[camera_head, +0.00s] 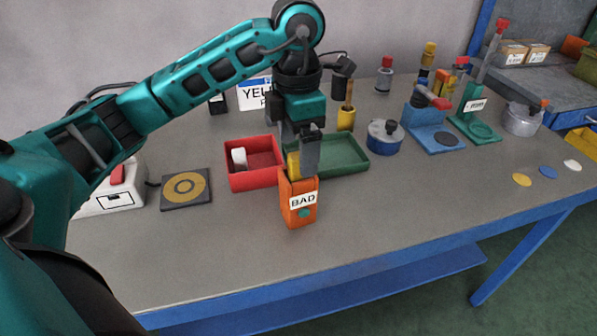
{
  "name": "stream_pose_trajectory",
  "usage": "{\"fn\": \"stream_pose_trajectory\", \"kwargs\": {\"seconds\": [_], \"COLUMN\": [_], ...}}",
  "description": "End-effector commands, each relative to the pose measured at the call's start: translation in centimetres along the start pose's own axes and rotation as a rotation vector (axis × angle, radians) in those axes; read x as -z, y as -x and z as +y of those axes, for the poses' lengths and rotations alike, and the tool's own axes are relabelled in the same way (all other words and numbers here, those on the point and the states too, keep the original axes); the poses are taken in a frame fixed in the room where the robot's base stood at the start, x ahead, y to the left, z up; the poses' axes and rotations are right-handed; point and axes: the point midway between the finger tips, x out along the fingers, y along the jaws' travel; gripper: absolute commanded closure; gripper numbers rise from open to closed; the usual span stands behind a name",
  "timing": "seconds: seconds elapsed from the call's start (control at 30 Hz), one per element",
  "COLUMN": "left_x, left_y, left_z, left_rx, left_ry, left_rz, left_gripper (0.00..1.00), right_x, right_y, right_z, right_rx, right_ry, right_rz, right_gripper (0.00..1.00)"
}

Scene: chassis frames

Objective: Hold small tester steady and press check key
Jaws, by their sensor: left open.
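The small tester appears to be the orange upright box (299,213) near the front of the bench, with a white "BAD" label and a round teal key (304,213) low on its front face. A yellow piece (293,166) shows at its top, partly behind a grey finger. My left gripper (300,152) points down right over the tester's top with its jaws open. One finger hides part of the top, so I cannot tell whether it touches. My right gripper is not in view.
A red tray (252,182) holding a white piece and a green tray (345,172) lie just behind the tester. A black pad with a yellow ring (186,188) and a white box with a red switch (113,195) are at left.

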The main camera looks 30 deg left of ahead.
Motion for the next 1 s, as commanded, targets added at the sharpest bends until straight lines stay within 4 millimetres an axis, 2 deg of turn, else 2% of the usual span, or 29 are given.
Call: {"fn": "stream_pose_trajectory", "kwargs": {"seconds": [0.03, 0.2, 0.4, 0.8, 1.0], "left_x": [0.1, 0.1, 0.0, 0.0, 0.0], "left_y": [-1.2, -4.2, -6.5, -7.1, -7.1], "left_z": [-0.1, 0.0, 0.0, 0.0, 0.0], "left_rx": [0.003, 0.002, 0.001, 0.000, 0.000], "left_ry": [0.000, 0.000, 0.001, 0.000, 0.000], "left_rz": [0.006, 0.005, 0.001, -0.001, 0.000], "left_gripper": [0.11, 0.11, 0.11, 0.11, 0.29], "right_x": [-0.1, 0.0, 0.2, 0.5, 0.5], "right_y": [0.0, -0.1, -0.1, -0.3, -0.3], "right_z": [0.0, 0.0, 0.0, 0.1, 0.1], "right_rx": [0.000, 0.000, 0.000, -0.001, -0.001], "right_ry": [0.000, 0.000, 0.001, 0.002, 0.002], "right_rz": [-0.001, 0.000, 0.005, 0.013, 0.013], "right_gripper": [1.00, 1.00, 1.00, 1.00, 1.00]}}
